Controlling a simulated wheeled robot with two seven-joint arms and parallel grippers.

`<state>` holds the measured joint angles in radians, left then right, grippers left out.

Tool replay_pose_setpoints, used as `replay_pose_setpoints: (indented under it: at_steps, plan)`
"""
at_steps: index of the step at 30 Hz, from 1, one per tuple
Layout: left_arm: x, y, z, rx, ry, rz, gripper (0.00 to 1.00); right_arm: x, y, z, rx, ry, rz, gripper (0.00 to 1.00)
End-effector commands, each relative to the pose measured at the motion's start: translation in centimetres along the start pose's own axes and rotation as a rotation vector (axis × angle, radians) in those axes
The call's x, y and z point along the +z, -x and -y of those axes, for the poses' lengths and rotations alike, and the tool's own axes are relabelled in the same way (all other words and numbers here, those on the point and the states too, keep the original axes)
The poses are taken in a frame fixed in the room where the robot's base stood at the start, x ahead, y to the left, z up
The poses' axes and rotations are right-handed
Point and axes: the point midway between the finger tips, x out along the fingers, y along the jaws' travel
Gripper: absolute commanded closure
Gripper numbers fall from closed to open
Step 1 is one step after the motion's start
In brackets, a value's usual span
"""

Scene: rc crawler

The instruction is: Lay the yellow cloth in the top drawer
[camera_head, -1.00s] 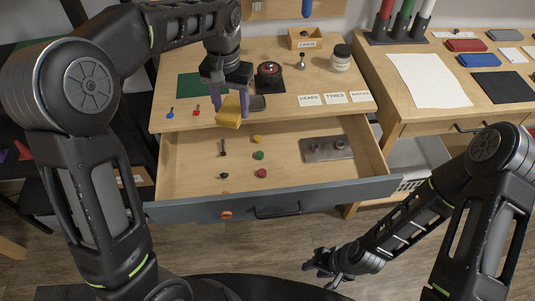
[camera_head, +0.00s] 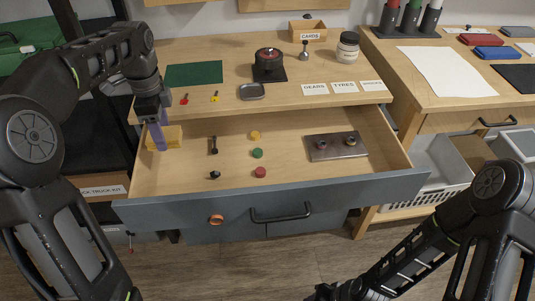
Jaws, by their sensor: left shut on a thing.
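The yellow cloth (camera_head: 174,138) is a small folded block at the back left of the open top drawer (camera_head: 280,187). My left gripper (camera_head: 157,138) points down over the drawer's left side, with its purple fingers shut on the cloth. The fingers hide part of the cloth, and I cannot tell whether it touches the drawer floor. My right gripper (camera_head: 332,291) is low at the bottom edge, away from the drawer, partly cut off.
The drawer also holds several small knobs and bolts, such as a green one (camera_head: 257,153), and a metal plate (camera_head: 336,146) at right. The worktop (camera_head: 300,72) overhangs behind.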

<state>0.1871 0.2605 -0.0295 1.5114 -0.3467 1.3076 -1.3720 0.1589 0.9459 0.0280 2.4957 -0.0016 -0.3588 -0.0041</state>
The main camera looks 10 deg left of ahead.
Motion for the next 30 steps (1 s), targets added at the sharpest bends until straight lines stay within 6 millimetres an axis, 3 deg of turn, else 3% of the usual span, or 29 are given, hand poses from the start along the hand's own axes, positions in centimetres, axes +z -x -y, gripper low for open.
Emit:
replay_pose_setpoints:
  at_steps: [10,20,30]
  plan:
    - [0.0,-0.4,0.0,0.001,0.001,0.000,0.85,0.0,-0.1,0.0,0.000,0.000,0.000,0.64]
    - [0.0,-4.9,0.0,0.002,0.002,0.000,0.85,0.0,-0.6,-0.2,0.001,-0.001,0.000,0.64]
    - [0.0,-5.2,0.0,0.001,0.002,0.000,0.85,0.0,-0.6,-0.2,0.001,-0.001,0.000,0.64]
